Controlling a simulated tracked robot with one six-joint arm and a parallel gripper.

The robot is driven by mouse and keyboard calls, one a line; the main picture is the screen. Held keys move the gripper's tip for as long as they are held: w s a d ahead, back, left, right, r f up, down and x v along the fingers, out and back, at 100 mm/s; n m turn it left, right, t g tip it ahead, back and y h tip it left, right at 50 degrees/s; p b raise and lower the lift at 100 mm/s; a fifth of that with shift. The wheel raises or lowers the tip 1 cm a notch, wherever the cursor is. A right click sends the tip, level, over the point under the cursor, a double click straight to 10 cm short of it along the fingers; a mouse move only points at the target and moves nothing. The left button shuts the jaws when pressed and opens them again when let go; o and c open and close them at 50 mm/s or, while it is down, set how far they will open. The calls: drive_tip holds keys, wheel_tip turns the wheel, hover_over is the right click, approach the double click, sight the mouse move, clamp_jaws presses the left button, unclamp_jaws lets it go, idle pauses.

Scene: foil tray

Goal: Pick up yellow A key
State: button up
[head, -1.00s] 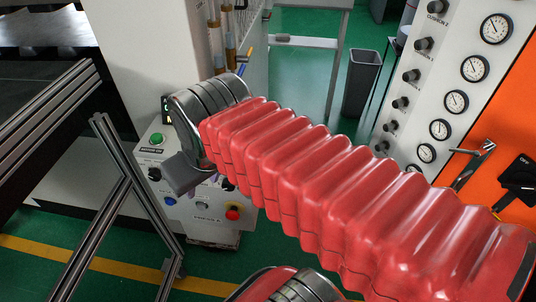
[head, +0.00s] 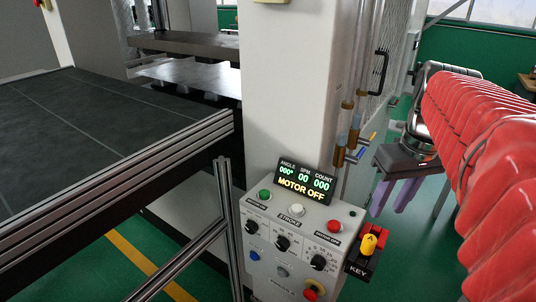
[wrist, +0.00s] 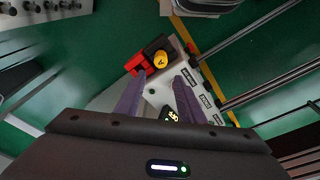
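The yellow A key (head: 369,243) sits upright in a red and black key holder (head: 366,263) on the right side of the control box. In the wrist view the key (wrist: 160,59) shows its letter A, just beyond and between my fingertips. My gripper (head: 391,207) has purple fingers, spread apart and pointing down in the head view. It is above and slightly right of the key, apart from it. In the wrist view my gripper (wrist: 160,76) is empty between its fingers.
The control box (head: 290,232) carries knobs, buttons and a lit display (head: 305,181) reading MOTOR OFF. A yellow-red knob (head: 314,290) is low on its front. A metal rail frame (head: 228,225) stands to the left. Vertical tubes (head: 350,110) rise behind the box.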

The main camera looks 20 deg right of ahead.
sight(370, 237)
drive_tip(key=shift+w+f, duration=0.2)
drive_tip(key=shift+f, duration=1.2)
drive_tip(key=shift+w+f, duration=0.25)
drive_tip(key=shift+f, duration=1.2)
drive_tip(key=shift+w+f, duration=0.2)
drive_tip(key=shift+f, duration=1.2)
drive_tip(key=shift+w+f, duration=0.2)
drive_tip(key=shift+f, duration=1.1)
drive_tip(key=shift+w+f, duration=0.15)
drive_tip(key=shift+f, duration=1.15)
drive_tip(key=c, duration=0.8)
drive_tip(key=shift+r, duration=0.15)
drive_tip(key=shift+c, duration=0.2)
wheel_tip(370, 237, up, 10)
drive_tip(key=shift+f, duration=0.1)
